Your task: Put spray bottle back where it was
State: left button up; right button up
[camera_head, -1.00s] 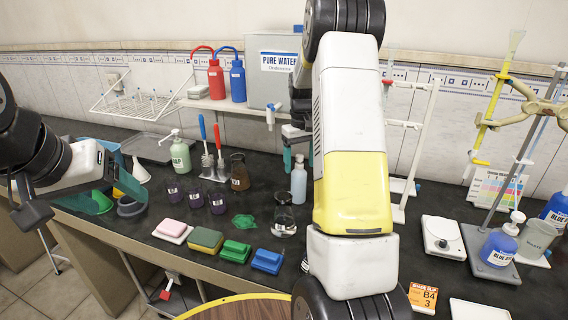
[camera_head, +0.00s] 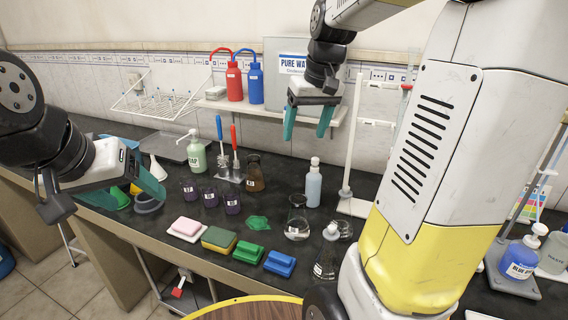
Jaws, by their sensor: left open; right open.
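A pale blue bottle with a narrow white top (camera_head: 313,185), which looks like the spray bottle, stands upright on the dark bench behind a glass flask (camera_head: 297,222). My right gripper (camera_head: 307,132) is open and empty above the bottle, its teal fingers pointing down in front of the pure water box. The fingers are apart from the bottle. My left gripper (camera_head: 128,198) is open and empty over the left front part of the bench.
Red (camera_head: 234,82) and blue (camera_head: 255,83) wash bottles stand on the shelf. A soap bottle (camera_head: 196,154), brushes and a brown flask (camera_head: 255,175) stand left of the pale bottle. Sponges and coloured blocks (camera_head: 280,263) line the front. A white stand (camera_head: 350,205) is at right.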

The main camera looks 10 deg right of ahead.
jog(key=s+a+t, duration=0.1)
jog(key=s+a, duration=0.2)
jog(key=s, duration=0.5)
jog(key=s+a+f+t+y, duration=0.1)
jog(key=s+a, duration=0.3)
jog(key=s, duration=0.4)
jog(key=shift+s+a+t, duration=0.15)
jog(key=shift+s+t, duration=0.05)
jog(key=shift+t, duration=0.4)
